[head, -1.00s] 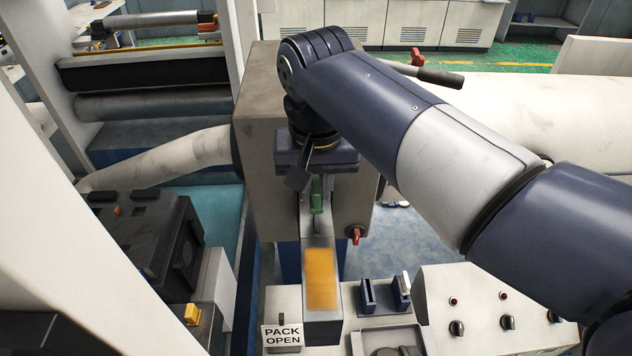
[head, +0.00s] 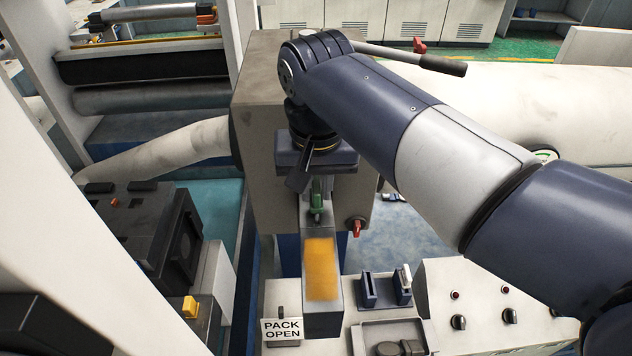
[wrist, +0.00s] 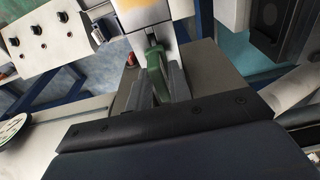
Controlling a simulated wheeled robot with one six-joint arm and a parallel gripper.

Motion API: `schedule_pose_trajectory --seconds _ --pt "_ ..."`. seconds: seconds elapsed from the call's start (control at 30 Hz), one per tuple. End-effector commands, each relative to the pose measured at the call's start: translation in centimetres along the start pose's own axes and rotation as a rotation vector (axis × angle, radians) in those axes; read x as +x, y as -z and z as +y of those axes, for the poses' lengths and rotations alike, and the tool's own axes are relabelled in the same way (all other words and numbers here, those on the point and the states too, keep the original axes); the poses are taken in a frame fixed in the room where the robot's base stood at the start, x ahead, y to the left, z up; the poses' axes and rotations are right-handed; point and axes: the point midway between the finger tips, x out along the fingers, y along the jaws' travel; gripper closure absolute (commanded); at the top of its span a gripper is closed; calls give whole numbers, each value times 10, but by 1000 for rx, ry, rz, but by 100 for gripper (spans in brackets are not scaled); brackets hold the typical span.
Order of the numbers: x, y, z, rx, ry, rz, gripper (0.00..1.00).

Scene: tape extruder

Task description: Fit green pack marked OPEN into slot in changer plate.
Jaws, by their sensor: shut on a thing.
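My gripper (head: 316,200) is low in front of the beige block, with its fingers shut on a green piece (head: 317,211). In the wrist view the green piece (wrist: 155,68) stands between the two grey fingers (wrist: 160,85). No OPEN marking is readable on it. A pale metal bar with an orange top patch (head: 321,270), seemingly the changer plate, juts from the block toward me. The slot is not clearly visible, and I cannot tell whether the piece touches the bar.
A sign reading PACK OPEN (head: 282,331) stands left of the bar's front end. Upright holders (head: 369,291) and a control panel with knobs (head: 480,305) are to the right. A red knob (head: 356,226) sticks out beside the bar. A black machine (head: 145,240) stands left.

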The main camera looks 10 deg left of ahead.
Motion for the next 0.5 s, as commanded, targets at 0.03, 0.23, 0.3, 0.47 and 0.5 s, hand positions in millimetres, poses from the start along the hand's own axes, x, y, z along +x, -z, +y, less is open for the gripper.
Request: schedule_pose_trajectory --seconds 0.03,0.23,0.3,0.47,0.5 --pt "2 0 0 0 0 0 100" --pt "7 -1 0 0 0 -1 100" --pt "9 -1 0 0 0 -1 100" --pt "8 -1 0 0 0 0 69" --pt "8 -1 0 0 0 0 66"
